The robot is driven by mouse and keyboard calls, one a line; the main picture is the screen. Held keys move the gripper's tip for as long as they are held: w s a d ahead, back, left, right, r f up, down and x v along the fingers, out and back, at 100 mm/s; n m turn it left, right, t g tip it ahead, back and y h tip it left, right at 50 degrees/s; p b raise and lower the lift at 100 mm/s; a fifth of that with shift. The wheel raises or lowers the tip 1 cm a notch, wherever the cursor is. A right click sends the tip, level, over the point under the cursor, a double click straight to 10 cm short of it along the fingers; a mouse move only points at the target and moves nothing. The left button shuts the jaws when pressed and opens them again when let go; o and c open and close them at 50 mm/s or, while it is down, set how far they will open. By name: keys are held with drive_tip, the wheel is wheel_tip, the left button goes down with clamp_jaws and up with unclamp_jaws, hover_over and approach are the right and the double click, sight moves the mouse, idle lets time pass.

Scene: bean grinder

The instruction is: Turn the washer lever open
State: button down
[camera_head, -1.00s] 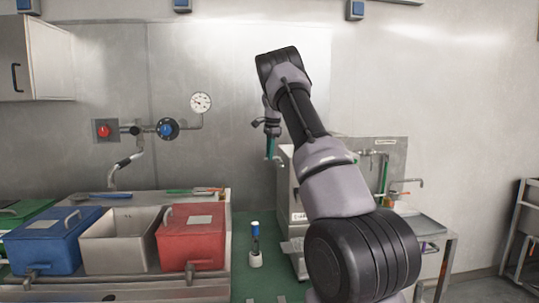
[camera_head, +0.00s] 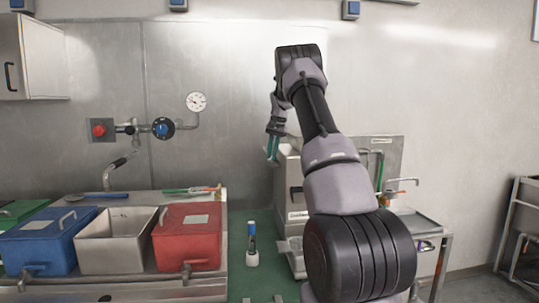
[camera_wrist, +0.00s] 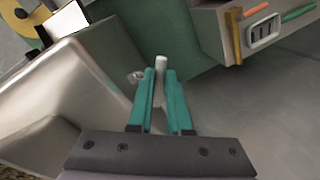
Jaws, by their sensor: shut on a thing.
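My gripper (camera_head: 271,152) is at the upper left of the steel machine (camera_head: 292,185) in the head view, with its teal fingers pointing down. In the wrist view the two teal fingers (camera_wrist: 160,85) are shut on a short pale rod (camera_wrist: 161,63), which looks like a lever handle. Its rounded end shows between the fingertips. A small metal fitting (camera_wrist: 135,77) sits just left of the fingertips. The rest of the rod is hidden between the fingers, so its base and turning angle cannot be told. The rod is too small to make out in the head view.
A blue bin (camera_head: 50,240), an open steel bin (camera_head: 115,243) and a red bin (camera_head: 187,240) stand at the left. A blue-capped bottle (camera_head: 252,245) stands on the green surface. A tap (camera_head: 400,183) is at the right. A steel basin-like surface (camera_wrist: 60,85) lies left in the wrist view.

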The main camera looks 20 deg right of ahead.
drive_tip(key=shift+s+d+n, duration=0.2)
drive_tip(key=shift+d+n, duration=0.15)
drive_tip(key=shift+n, duration=0.65)
drive_tip(key=c, duration=0.8)
unclamp_jaws()
drive_tip(key=shift+c, duration=0.2)
